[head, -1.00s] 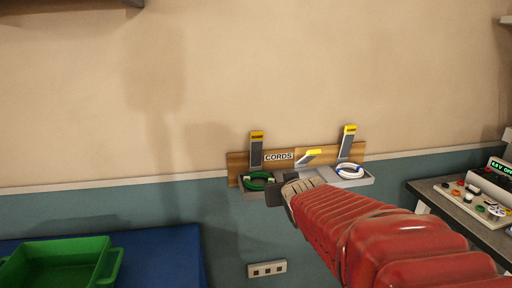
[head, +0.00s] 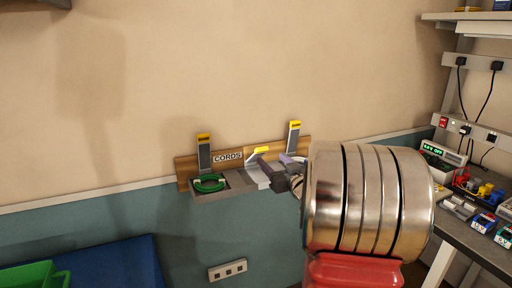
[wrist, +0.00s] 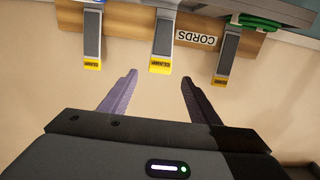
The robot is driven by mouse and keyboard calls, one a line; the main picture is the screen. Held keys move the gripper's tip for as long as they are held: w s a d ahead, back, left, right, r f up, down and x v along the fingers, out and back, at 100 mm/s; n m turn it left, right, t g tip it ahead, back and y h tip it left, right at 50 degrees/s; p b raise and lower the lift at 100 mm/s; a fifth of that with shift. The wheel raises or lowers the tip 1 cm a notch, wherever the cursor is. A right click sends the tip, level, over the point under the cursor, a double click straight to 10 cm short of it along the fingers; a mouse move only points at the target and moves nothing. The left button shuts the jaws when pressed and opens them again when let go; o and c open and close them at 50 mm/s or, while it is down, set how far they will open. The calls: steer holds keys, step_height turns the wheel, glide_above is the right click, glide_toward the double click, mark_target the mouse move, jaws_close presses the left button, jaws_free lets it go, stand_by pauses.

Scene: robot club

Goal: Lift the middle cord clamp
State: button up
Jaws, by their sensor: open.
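The middle cord clamp (head: 258,152) is a grey lever with a yellow tip, tilted low on the wooden board, while the left clamp (head: 204,152) and right clamp (head: 293,139) stand upright. In the wrist view, which is upside down, the middle clamp (wrist: 162,38) lies ahead of my gripper (wrist: 159,76), roughly in line with the gap between its fingers. The fingers are apart and hold nothing. In the head view my gripper (head: 270,170) is in front of the rack, just right of the middle clamp's tip. It partly hides the tray's right end.
A green cord (head: 208,183) lies in the tray's left part. A CORDS label (head: 228,157) is on the board. A cluttered workbench (head: 470,226) stands at right. A green bin (head: 35,277) is at lower left. The wall above the clamps is bare.

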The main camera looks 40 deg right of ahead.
mark_target(256, 155)
steer(key=shift+w, duration=0.15)
steer(key=x, duration=1.3)
steer(key=shift+w+d, duration=0.1)
steer(key=shift+w, duration=0.2)
steer(key=shift+c, duration=0.7)
jaws_close()
